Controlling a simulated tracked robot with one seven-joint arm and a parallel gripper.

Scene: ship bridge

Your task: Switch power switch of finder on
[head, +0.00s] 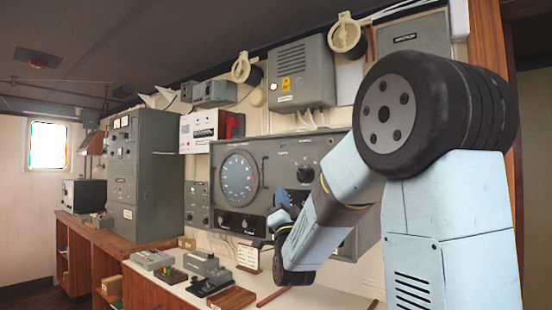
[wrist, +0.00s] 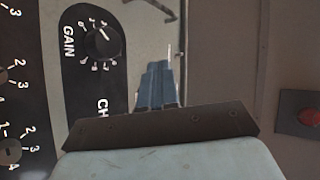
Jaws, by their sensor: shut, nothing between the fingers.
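The finder (head: 270,165) is most likely the wide grey panel with a large round dial (head: 239,177) on the wall, in the head view. My gripper (head: 281,203) is in front of its lower middle part, and my arm hides some of the panel. In the wrist view my gripper (wrist: 161,75) is shut and empty, its blue fingers pointing at a grey panel face. A black knob labelled GAIN (wrist: 102,41) is left of the fingertips. I cannot make out the power switch for sure; contact with the panel cannot be told.
A red round button (wrist: 308,117) on a dark plate is at the right in the wrist view. Below the finder, a desk (head: 190,292) holds several small grey devices (head: 203,265). A tall grey cabinet (head: 140,175) stands to the left. A grey box (head: 300,73) hangs above.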

